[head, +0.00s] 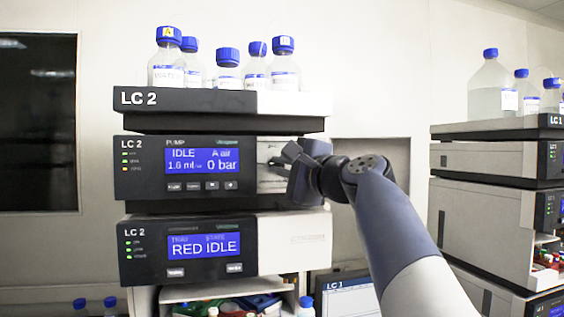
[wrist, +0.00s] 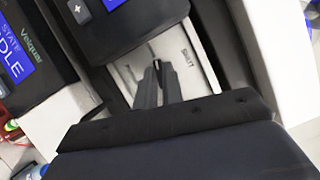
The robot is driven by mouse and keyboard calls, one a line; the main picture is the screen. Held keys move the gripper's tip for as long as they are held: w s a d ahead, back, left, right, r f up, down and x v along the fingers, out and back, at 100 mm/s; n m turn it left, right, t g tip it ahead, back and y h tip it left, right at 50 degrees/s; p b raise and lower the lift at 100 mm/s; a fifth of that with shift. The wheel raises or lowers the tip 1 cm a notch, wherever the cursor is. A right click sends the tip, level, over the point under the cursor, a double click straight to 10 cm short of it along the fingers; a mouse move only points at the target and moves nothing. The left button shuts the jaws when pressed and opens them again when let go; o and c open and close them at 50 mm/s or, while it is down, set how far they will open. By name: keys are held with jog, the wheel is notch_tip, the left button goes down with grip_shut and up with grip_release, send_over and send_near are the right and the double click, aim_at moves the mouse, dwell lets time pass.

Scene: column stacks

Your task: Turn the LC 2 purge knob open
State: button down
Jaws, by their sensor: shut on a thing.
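The LC 2 pump module (head: 142,180) is the middle unit of the left stack, and its screen reads IDLE, A air, 0 bar. My gripper (head: 274,161) is at the pale panel just right of that screen. In the wrist view my gripper (wrist: 157,72) has its two dark fingers close together, shut on the small dark purge knob (wrist: 155,63) on the pale panel. The fingers hide most of the knob, and its turn angle cannot be told. In the head view my gripper covers the knob.
Several blue-capped bottles (head: 227,72) stand on the LC 2 top tray (head: 180,100). A lower LC 2 module (head: 140,255) reads RED IDLE. The LC 1 stack (head: 490,210) stands at the right. An LC 1 monitor (head: 345,295) is low, behind my arm. Open wall lies between the stacks.

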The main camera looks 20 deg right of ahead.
jog(key=shift+r+n+g+p, duration=0.1)
jog(key=shift+n+g+p, duration=0.4)
jog(key=shift+n, duration=0.6)
jog(key=c, duration=1.5)
grip_release()
jog(key=shift+c, duration=0.2)
jog(key=b+v, duration=0.3)
jog(key=v, duration=0.7)
jog(key=shift+s, duration=0.4)
